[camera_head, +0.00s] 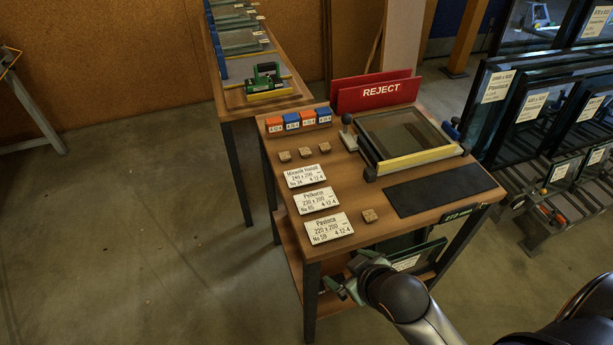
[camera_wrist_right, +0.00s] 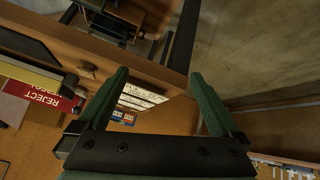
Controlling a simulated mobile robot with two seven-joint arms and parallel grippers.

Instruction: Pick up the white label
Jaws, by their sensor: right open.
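Three white labels with black print lie flat in a column on the left part of the wooden table: the far one (camera_head: 307,175), the middle one (camera_head: 316,199) and the near one (camera_head: 327,227). The frames do not show which one the task means. My right gripper (camera_head: 350,277) is by the table's front side, nearer the camera than the labels and apart from them. Its green fingers are spread and empty. In the right wrist view, white labels (camera_wrist_right: 143,95) show beyond the open fingers, seen at a slant. My left gripper is not in view.
A wooden table (camera_head: 352,245) carries small cork blocks (camera_head: 369,215), orange and blue blocks (camera_head: 300,120), a glass frame (camera_head: 405,133), a black mat (camera_head: 440,188) and a red REJECT sign (camera_head: 381,90). Glass panes (camera_head: 490,100) stand at right. The floor at left (camera_head: 130,230) is clear.

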